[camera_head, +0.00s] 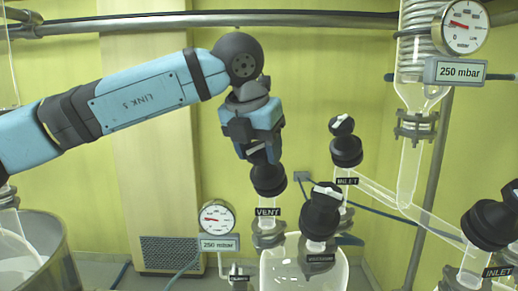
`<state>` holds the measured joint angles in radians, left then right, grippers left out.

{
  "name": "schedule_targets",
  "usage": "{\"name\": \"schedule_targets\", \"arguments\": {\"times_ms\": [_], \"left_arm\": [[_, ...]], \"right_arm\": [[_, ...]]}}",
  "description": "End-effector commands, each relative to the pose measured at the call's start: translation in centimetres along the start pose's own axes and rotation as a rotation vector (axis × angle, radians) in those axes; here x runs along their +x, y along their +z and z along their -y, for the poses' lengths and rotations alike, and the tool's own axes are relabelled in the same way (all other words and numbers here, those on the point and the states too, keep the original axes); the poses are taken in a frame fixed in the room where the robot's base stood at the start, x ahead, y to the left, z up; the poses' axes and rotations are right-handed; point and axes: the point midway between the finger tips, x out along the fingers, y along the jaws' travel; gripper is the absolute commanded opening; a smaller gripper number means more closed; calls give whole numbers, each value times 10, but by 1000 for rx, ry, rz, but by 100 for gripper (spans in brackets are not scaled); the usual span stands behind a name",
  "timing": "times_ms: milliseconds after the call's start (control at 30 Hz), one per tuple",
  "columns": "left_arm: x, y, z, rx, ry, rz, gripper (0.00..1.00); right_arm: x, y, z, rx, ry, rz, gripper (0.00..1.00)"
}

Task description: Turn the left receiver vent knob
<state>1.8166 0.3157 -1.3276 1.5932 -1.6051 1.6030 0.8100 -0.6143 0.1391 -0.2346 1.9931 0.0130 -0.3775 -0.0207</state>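The vent knob (268,180) is a black cap on a glass neck above the black "VENT" label (268,212), at the centre of the head view. My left gripper (262,152) comes down from above, directly over this knob. Its fingertips overlap the top of the knob, and the small handle there is hidden behind them. I cannot tell whether the fingers are closed on it or only around it. My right gripper is not in view.
A second black knob (320,212) with a pale handle stands close at the right. An inlet knob (346,148) is behind it, and another inlet knob (488,224) is far right. A gauge (217,217) reading 250 mbar is at lower left. A horizontal metal rail (300,19) crosses the top.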

Motion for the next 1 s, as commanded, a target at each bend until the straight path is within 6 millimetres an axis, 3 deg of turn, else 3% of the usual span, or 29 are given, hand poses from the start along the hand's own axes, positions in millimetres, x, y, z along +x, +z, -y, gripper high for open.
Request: {"name": "schedule_targets", "arguments": {"times_ms": [67, 233, 600, 933, 967, 1000], "left_arm": [[0, 0, 0, 0, 0, 0, 29], [1, -1, 0, 27, 4, 0, 29], [1, 0, 1, 351, 52, 1, 29], [0, 0, 1, 376, 55, 0, 29], [0, 0, 1, 376, 55, 0, 55], [0, 0, 1, 375, 55, 0, 64]], "right_arm": [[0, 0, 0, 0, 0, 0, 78], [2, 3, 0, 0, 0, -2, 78], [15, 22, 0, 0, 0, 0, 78], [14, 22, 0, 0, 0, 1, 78], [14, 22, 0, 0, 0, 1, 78], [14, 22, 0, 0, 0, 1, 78]]}}
